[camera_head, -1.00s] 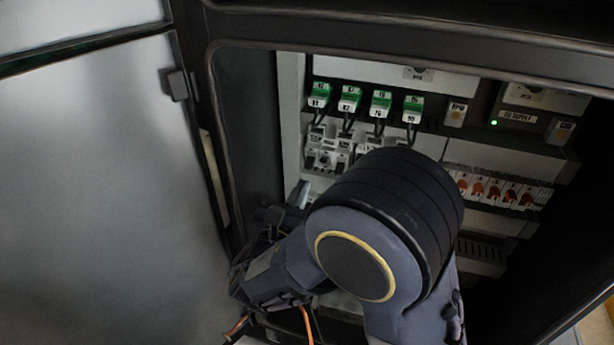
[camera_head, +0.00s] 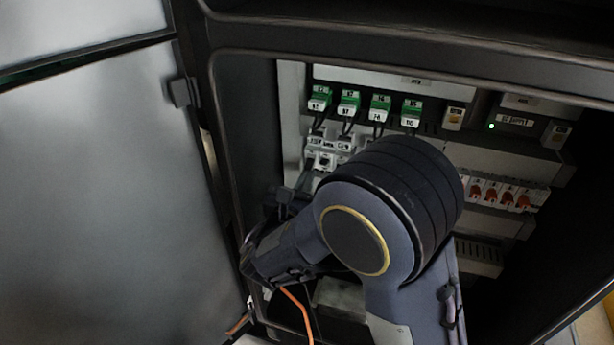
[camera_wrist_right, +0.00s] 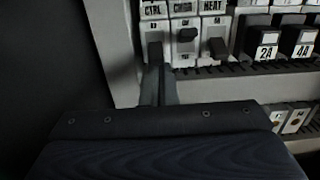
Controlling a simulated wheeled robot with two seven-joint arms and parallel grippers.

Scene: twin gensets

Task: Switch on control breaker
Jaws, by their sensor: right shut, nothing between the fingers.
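The control breaker (camera_wrist_right: 153,30), labelled CTRL, is the leftmost of a row of white breakers in the right wrist view. My right gripper (camera_wrist_right: 155,52) is shut and empty, with its fingertips in front of the lower part of that breaker. The fingers hide its lever, and I cannot tell whether they touch it. In the head view the white breakers (camera_head: 325,158) sit at the left of the open cabinet. My right gripper (camera_head: 307,172) shows small there, just below them, partly hidden behind my arm. My left gripper is not in view.
Beside the control breaker are a second breaker (camera_wrist_right: 185,38) and the HEAT breaker (camera_wrist_right: 215,40). Black modules marked 2A (camera_wrist_right: 266,50) and 4A stand further right. The cabinet's open door (camera_head: 95,190) is on the left. Green terminal blocks (camera_head: 349,102) sit above, red-orange switches (camera_head: 507,195) at right.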

